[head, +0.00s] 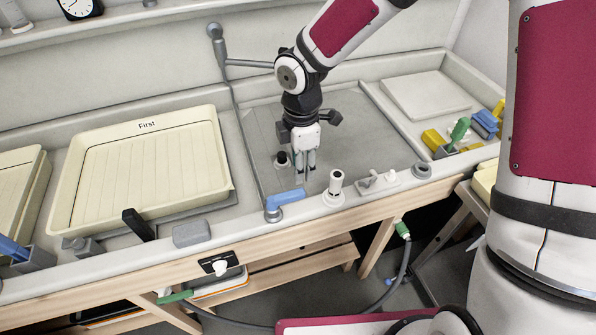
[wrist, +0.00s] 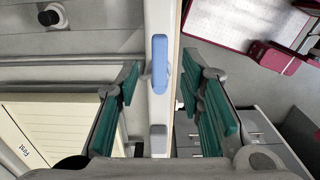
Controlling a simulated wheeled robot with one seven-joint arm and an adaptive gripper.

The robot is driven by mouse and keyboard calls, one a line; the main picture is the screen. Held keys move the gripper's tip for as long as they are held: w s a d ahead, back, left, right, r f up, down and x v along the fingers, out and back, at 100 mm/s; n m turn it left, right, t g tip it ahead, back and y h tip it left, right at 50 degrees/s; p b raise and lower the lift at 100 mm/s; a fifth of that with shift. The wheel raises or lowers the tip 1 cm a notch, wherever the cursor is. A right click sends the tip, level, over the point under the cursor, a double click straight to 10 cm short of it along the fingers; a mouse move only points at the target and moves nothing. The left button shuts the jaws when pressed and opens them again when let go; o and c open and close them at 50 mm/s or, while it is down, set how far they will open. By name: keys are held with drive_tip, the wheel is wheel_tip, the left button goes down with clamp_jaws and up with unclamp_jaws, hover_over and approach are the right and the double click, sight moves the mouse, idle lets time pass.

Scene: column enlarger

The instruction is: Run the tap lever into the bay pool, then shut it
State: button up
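The blue tap lever (head: 287,198) sits on a grey round pivot on the front rim, at the left front corner of the bay pool (head: 395,130). It points to the right along the rim in the head view. My gripper (head: 307,172) is above the pool's front part, pointing down, just behind and right of the lever. In the wrist view the blue lever (wrist: 160,62) shows between the spread green finger pads of my gripper (wrist: 160,88). The gripper is open and empty. A grey pipe (head: 248,63) reaches over the pool; its end is hidden behind my arm. I cannot see running water.
A cream tray (head: 145,170) marked "First" stands left of the pool. On the rim are a white cylinder (head: 335,184), a grey block (head: 192,233) and an upright black handle (head: 138,225). Yellow, green and blue pieces (head: 460,134) stand at the right.

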sight(301, 191)
drive_tip(key=shift+w+f+b, duration=0.15)
drive_tip(key=shift+f+b, duration=0.35)
drive_tip(key=shift+f, duration=0.6)
drive_tip(key=shift+f+b, duration=2)
drive_tip(key=shift+f, duration=1.35)
drive_tip(key=shift+c, duration=0.6)
